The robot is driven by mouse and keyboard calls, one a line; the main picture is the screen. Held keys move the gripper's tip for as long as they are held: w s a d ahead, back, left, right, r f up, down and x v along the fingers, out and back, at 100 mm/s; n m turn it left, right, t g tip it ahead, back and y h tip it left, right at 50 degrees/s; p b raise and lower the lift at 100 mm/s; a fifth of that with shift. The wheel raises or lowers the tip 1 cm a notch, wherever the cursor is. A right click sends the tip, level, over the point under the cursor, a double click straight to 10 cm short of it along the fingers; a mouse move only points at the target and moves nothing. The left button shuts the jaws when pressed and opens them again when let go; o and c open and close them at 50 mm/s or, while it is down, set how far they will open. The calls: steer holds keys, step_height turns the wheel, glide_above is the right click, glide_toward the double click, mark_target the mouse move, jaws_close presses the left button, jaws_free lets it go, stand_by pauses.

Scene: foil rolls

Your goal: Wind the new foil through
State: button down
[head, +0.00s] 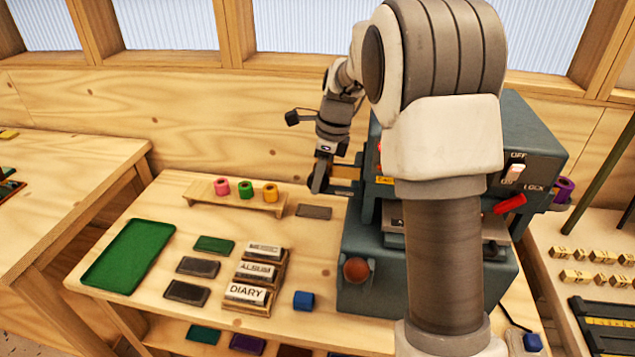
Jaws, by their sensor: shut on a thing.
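The dark grey-green foil machine (360,262) stands on the right of the bench, partly hidden behind my arm. A purple foil roll (563,188) shows at its right side. Pink (221,187), green (245,188) and gold (270,193) rolls stand on a small wooden rack (236,203). My gripper (321,182) is at the machine's upper left side, above and right of the rack. It is shut on an orange-brown strip (346,173) between it and the machine; the grip itself is too small and dark to see clearly.
The machine has an OFF/ON switch (512,174), a red lever (510,204) and a brown knob (356,270). A green tray (128,256), flat pads, labelled blocks (247,293) and a blue cube (303,300) lie on the bench. Clear wood lies between tray and rack.

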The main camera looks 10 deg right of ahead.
steer(key=shift+d+t+y+b, duration=0.1)
steer(key=shift+t+y+b, duration=0.4)
steer(key=shift+y, duration=0.5)
steer(key=c, duration=0.6)
jaws_free()
steer(key=shift+c, duration=0.2)
